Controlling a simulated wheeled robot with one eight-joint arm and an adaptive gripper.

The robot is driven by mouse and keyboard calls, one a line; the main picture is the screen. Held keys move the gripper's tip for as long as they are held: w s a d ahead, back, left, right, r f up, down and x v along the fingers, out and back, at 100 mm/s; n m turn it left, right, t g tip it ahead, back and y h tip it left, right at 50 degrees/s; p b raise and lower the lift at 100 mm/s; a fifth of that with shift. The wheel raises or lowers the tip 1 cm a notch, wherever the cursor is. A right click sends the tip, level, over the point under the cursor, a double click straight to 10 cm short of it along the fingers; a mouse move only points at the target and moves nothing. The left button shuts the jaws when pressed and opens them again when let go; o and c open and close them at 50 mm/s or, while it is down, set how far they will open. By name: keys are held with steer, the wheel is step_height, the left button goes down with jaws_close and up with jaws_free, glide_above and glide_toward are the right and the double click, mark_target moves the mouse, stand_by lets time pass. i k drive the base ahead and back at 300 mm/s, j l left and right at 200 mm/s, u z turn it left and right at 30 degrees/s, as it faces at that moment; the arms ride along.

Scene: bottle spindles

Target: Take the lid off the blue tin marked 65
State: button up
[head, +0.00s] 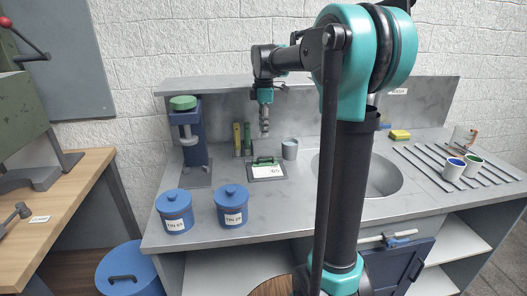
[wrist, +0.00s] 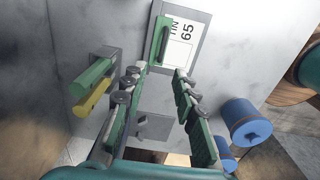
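Two blue tins with knobbed lids stand on the counter at the front left in the head view: a left tin (head: 175,212) and a right tin (head: 232,207). Both lids are on. Their white labels are too small to read surely. Two blue tins also show at the right of the wrist view, one nearer the middle right (wrist: 246,124) and one partly cut by my gripper (wrist: 226,157). My gripper (head: 265,131) hangs above the back of the counter, away from both tins. In the wrist view my gripper (wrist: 162,75) has its fingers apart with nothing between them.
A board with a green clip (head: 266,171) holds a sheet reading TIN 65. Behind it are a green-and-yellow pair in a holder (head: 242,140) and a grey cup (head: 289,149). A green-topped press (head: 190,140) stands left, a sink (head: 377,180) right. Counter around the tins is clear.

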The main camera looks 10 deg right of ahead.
mark_target(173, 202)
steer(key=k, duration=1)
